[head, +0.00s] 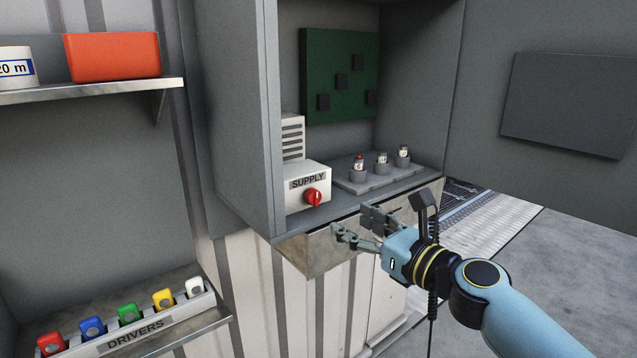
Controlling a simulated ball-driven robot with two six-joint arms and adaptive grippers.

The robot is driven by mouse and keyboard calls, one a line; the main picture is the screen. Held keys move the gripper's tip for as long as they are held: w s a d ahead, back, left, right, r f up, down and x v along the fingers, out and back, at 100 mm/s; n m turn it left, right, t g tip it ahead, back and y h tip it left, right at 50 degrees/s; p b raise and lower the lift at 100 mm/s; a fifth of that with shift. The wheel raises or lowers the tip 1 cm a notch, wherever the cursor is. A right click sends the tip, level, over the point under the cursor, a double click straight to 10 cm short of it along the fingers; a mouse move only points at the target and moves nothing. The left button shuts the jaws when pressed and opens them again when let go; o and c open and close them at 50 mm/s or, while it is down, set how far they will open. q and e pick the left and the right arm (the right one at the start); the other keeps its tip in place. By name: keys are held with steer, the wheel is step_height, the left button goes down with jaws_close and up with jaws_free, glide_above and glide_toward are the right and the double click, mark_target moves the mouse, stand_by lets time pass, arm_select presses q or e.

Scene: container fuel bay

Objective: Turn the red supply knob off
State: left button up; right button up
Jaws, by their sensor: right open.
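The red supply knob (313,197) is a round dial on the front of a white box (300,183) labelled SUPPLY, inside an open grey cabinet. A pale mark shows on the knob, but its setting is too small to read. My right gripper (352,222) is open and empty. It appears below and to the right of the knob, in front of the cabinet's lower edge, apart from the knob. My left gripper does not show.
Fuses (382,163) stand on a grey block right of the supply box, below a green board (340,76). The cabinet's left wall (235,110) stands beside the box. A rack of coloured drivers (135,335) is at lower left. An orange box (112,56) sits on a shelf.

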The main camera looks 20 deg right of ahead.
mark_target(315, 198)
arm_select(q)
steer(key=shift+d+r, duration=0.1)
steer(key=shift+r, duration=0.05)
arm_select(e)
steer(key=x, duration=0.7)
steer(key=r+x, duration=0.1)
steer(key=x, duration=0.3)
steer(key=shift+d, duration=0.1)
steer(key=shift+s, duration=0.1)
jaws_close()
steer(key=shift+f, duration=0.1)
steer(key=n+b, duration=0.1)
steer(key=n, duration=0.1)
steer(key=shift+n+b, duration=0.3)
steer(key=shift+b, duration=0.05)
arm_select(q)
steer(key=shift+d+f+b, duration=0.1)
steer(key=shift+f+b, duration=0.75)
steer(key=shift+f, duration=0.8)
arm_select(e)
steer(key=shift+n, duration=2.2)
